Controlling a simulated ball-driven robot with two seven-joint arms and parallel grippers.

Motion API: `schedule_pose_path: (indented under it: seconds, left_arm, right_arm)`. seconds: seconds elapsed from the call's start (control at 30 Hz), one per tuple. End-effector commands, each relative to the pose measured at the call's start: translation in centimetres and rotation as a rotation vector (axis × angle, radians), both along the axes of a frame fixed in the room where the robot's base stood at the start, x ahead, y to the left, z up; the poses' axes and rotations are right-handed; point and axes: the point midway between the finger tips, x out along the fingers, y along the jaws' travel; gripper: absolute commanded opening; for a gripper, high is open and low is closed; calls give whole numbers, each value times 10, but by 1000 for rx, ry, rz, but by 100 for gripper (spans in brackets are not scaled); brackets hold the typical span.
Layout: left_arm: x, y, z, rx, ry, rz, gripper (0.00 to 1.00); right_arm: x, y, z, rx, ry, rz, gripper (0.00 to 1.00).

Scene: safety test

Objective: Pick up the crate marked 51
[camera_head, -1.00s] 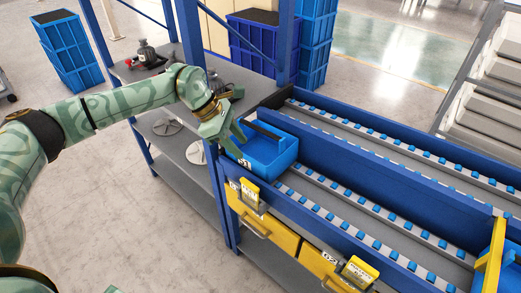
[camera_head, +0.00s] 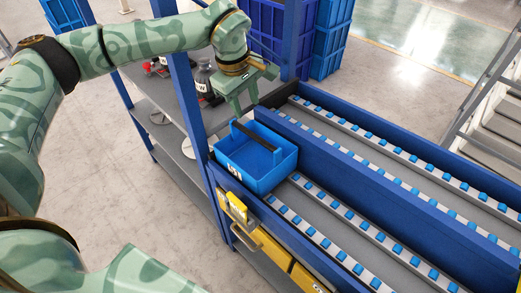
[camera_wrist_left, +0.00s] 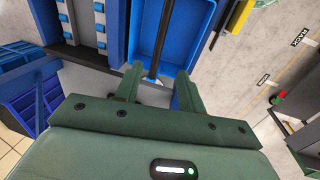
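The blue open crate (camera_head: 262,183) sits on the near roller lane at its left end, in the head view. Its front wall bears a small white label, too small to read surely. A black handle bar (camera_head: 257,136) spans its top. My left gripper (camera_head: 246,106) is just above the far part of the crate, fingers pointing down and apart. In the left wrist view, the open fingers (camera_wrist_left: 158,90) lie on either side of the line of the black bar (camera_wrist_left: 160,45), with the blue crate (camera_wrist_left: 183,45) beyond. I cannot tell any contact. My right gripper is out of view.
A blue rack post (camera_head: 186,90) stands close to my left forearm. A blue divider (camera_head: 370,180) runs between the roller lanes. The near lane (camera_head: 345,225) is clear right of the crate. Yellow drawers (camera_head: 275,255) sit below. Blue bins (camera_head: 325,40) stand behind.

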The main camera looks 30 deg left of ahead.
Motion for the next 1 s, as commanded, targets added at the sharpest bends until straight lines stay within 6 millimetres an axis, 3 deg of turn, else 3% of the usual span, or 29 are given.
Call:
schedule_pose_path:
  seconds: [0.1,0.3,0.63,0.9,1.0]
  left_arm:
    - [4,-2,-33,-1,8,-1,40]
    - [13,-5,-78,-2,5,0,40]
    - [20,-7,-105,-2,4,0,40]
    - [30,-8,-146,-3,3,1,40]
    - [31,-8,-147,-2,1,2,40]
  right_arm:
    - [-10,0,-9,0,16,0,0]
    - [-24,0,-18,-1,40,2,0]
    - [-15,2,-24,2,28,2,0]
    - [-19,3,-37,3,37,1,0]
    - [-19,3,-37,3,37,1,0]
